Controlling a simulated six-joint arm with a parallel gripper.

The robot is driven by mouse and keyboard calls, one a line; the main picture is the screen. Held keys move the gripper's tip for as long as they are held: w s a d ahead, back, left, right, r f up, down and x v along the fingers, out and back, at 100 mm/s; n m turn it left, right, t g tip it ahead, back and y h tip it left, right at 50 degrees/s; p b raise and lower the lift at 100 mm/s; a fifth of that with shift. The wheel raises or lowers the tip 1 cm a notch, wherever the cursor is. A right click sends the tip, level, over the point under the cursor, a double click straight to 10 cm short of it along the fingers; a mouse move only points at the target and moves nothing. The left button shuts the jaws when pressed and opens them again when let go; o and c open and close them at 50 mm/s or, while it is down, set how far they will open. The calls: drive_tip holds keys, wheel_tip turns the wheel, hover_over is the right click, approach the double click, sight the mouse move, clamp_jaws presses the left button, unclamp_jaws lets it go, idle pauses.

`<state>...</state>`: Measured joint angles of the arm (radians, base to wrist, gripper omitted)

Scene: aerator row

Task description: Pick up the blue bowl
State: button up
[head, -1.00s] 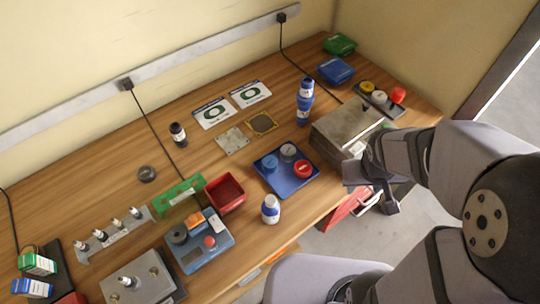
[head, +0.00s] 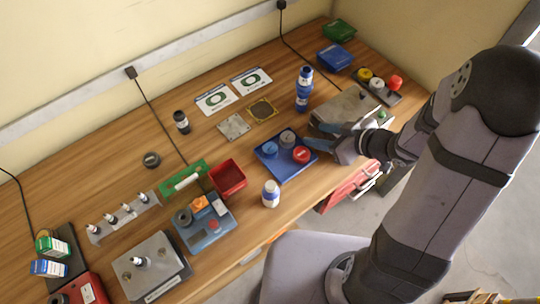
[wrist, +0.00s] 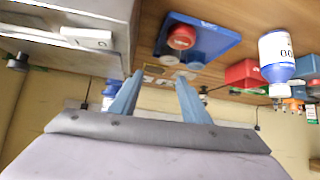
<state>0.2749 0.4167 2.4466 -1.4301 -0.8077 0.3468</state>
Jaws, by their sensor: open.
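A small round blue piece (head: 270,149), which looks like the blue bowl, sits at the left on a blue tray (head: 290,172). A grey round piece (head: 288,138) and a red one (head: 301,154) share the tray. My gripper (head: 308,136) is open with nothing between its blue fingers, at the tray's right side, apart from the blue piece. In the wrist view the fingertips (wrist: 159,76) point toward the bench, and the tray (wrist: 212,38) shows upside down beyond them.
A metal box (head: 345,107) stands close behind my gripper. A tall blue bottle (head: 304,90) stands behind the tray. A white bottle (head: 271,194) stands in front of it and a red bin (head: 228,177) to its left. Bare wood lies left of the metal plate (head: 233,126).

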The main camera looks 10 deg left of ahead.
sight(275, 150)
drive_tip(key=s+f+y+b, duration=0.1)
drive_tip(key=s+f+n+y+b, duration=0.1)
drive_tip(key=f, duration=0.1)
drive_tip(key=s+a+f+g+y+b, duration=0.1)
drive_tip(key=s+y, duration=0.1)
drive_tip(key=shift+f+n+b, duration=0.3)
drive_tip(key=shift+s+a+r+y, duration=0.15)
drive_tip(key=shift+s+y, duration=0.25)
drive_tip(key=shift+s, duration=0.2)
drive_tip(key=shift+p+x, duration=0.5)
drive_tip(key=shift+x, duration=5.55)
drive_tip(key=shift+s, duration=0.15)
drive_tip(key=shift+c, duration=0.6)
drive_tip(key=c, duration=0.6)
drive_tip(key=shift+r, duration=0.2)
wheel_tip(275, 150, up, 10)
drive_tip(key=shift+f, duration=0.2)
